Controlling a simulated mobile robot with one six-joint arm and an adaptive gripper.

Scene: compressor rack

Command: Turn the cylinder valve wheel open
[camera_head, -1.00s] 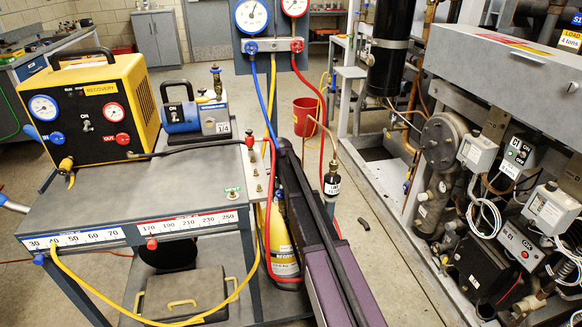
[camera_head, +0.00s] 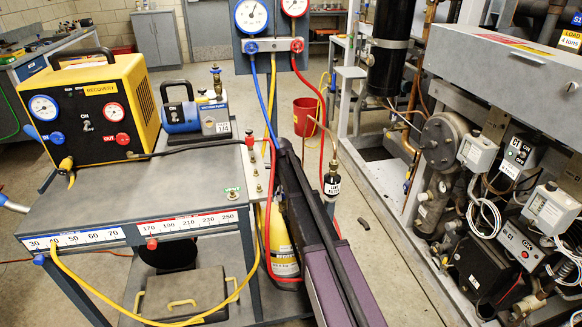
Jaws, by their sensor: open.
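A yellow cylinder (camera_head: 283,252) stands beside the cart, low in the middle of the head view. Its top is hidden behind my dark arm, and I cannot make out its valve wheel. My purple and black arm reaches up from the bottom edge, across the right side of the cylinder. I cannot make out my gripper; the far end of the arm shows no fingers.
The grey cart (camera_head: 165,190) carries a yellow recovery machine (camera_head: 100,105) and a blue vacuum pump (camera_head: 195,115). Gauges (camera_head: 252,15) with blue, yellow and red hoses hang behind my arm. A red bucket (camera_head: 306,117) stands beyond. The compressor rack (camera_head: 500,70) fills the right.

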